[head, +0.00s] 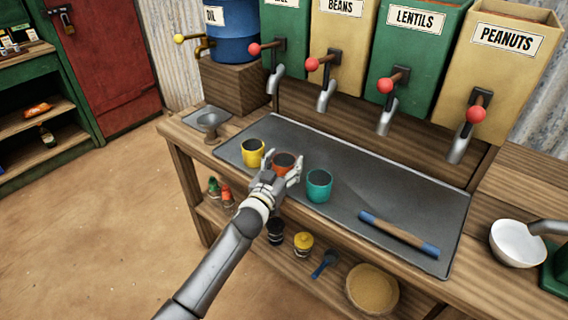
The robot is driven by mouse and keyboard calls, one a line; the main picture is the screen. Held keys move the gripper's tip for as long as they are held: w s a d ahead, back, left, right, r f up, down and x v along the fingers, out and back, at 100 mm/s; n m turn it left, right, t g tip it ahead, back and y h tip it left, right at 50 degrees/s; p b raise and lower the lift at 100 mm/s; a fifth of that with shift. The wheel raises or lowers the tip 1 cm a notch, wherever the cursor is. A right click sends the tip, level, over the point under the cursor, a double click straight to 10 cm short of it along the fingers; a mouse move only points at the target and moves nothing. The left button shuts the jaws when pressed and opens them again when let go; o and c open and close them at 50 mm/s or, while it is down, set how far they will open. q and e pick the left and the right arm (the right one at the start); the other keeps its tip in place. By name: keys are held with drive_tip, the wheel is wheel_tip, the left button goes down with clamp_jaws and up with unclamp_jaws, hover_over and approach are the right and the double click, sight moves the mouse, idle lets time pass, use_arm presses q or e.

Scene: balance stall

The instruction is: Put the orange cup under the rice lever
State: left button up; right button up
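The orange cup (284,160) stands on the dark counter mat (365,190), between a yellow cup (252,154) and a teal cup (319,187). My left gripper (281,168) is at the orange cup from the near side, its fingers spread about the cup's width and hiding its lower part. I cannot tell whether they touch it. The rice dispenser (284,38) is the green bin at the back left, its label cut by the top edge. Its lever has a red knob (254,49), with a metal spout (273,80) below. My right gripper is not in view.
Bean, lentil and peanut dispensers (407,55) stand to the right of the rice. A rolling-pin-like bar (400,234) lies on the mat's right.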

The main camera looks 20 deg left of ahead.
use_arm(q)
drive_tip(key=shift+o, duration=0.6)
drive_tip(key=s+a, duration=0.1)
drive_tip(key=s, duration=0.9)
drive_tip(key=shift+s+f+b, duration=0.2)
drive_tip(key=shift+s+b, duration=0.15)
drive_tip(key=shift+s, duration=0.05)
